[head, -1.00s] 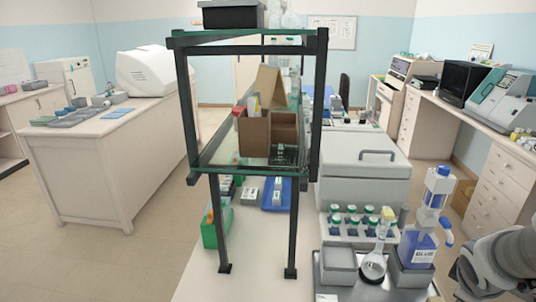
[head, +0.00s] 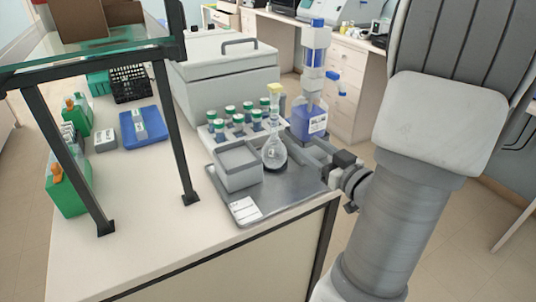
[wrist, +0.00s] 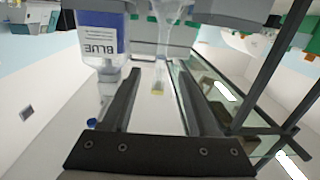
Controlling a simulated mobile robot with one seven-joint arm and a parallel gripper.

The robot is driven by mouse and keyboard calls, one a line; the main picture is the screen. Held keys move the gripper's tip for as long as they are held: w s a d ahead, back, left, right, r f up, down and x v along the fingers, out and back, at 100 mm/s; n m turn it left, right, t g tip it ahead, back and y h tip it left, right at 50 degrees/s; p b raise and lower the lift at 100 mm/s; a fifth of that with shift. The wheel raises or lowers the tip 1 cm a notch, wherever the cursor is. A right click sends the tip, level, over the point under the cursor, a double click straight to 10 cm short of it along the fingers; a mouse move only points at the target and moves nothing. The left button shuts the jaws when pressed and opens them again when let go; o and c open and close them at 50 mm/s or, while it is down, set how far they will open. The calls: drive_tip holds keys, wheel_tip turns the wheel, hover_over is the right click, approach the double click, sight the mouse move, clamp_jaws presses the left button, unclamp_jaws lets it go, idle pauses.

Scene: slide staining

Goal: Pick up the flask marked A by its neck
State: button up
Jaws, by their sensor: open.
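The glass flask (head: 274,158) stands upright on a grey tray (head: 255,211), with a round body, a narrow neck and a yellow top. I cannot read a letter on it. My gripper (head: 328,165) is to the right of the flask, low over the tray's right side, partly hidden by the arm. In the wrist view, which is upside down, my gripper (wrist: 158,67) is open with two dark fingers apart. The flask's clear neck (wrist: 163,50) and yellow top show in line between them, farther off. Nothing is held.
A blue-labelled bottle (head: 309,122) stands right behind the flask, close to the gripper's line. A grey open box (head: 238,168) is left of the flask. Several green-capped jars (head: 230,118) stand behind. A dark-framed shelf (head: 170,120) rises at left. Bench front is clear.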

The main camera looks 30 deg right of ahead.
sight(274, 130)
drive_tip(key=w, duration=0.5)
drive_tip(key=w+b, duration=0.1)
drive_tip(key=w, duration=1.1)
drive_tip(key=shift+w+a+r, duration=0.1)
drive_tip(key=shift+w+a, duration=0.05)
drive_tip(key=shift+a, duration=0.1)
clamp_jaws()
